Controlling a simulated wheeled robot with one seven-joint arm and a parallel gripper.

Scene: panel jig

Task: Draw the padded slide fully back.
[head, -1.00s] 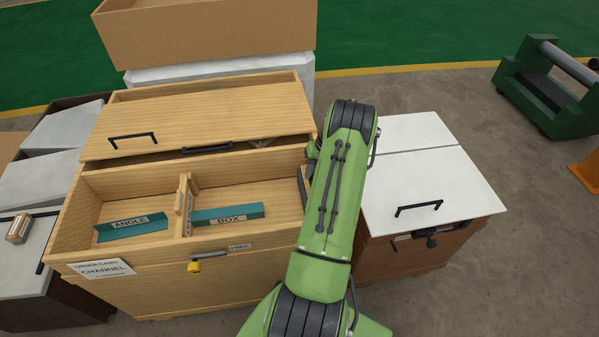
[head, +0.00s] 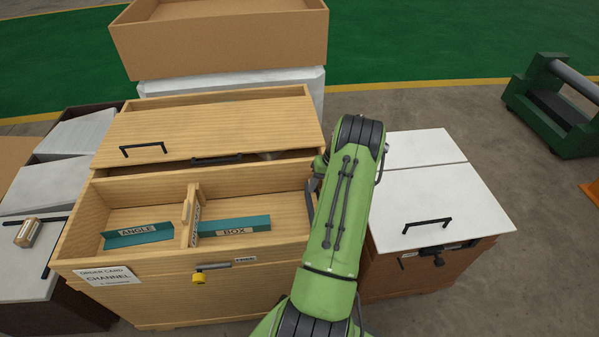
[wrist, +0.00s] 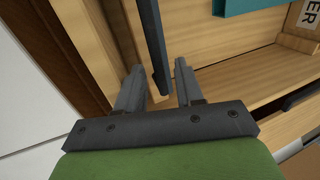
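A wooden chest stands in front of me with a sliding wooden panel (head: 215,128) over its back half; a black bar handle (head: 143,150) is on it. A second black handle (head: 217,159) sits at the panel's front edge. I see no clear padding, so I cannot tell which part is the padded slide. My gripper (wrist: 158,80) is open over the chest's right end. A dark bar (wrist: 152,40) runs between or just beyond its fingertips, with no visible grip on it. In the head view my arm hides the gripper.
The open front bay has a wooden divider (head: 190,215) and teal ANGLE (head: 138,232) and BOX (head: 235,227) strips. A yellow-ended latch (head: 199,278) is on the front. A white-lidded cabinet (head: 440,190) stands close on the right, and a cardboard box (head: 220,45) behind.

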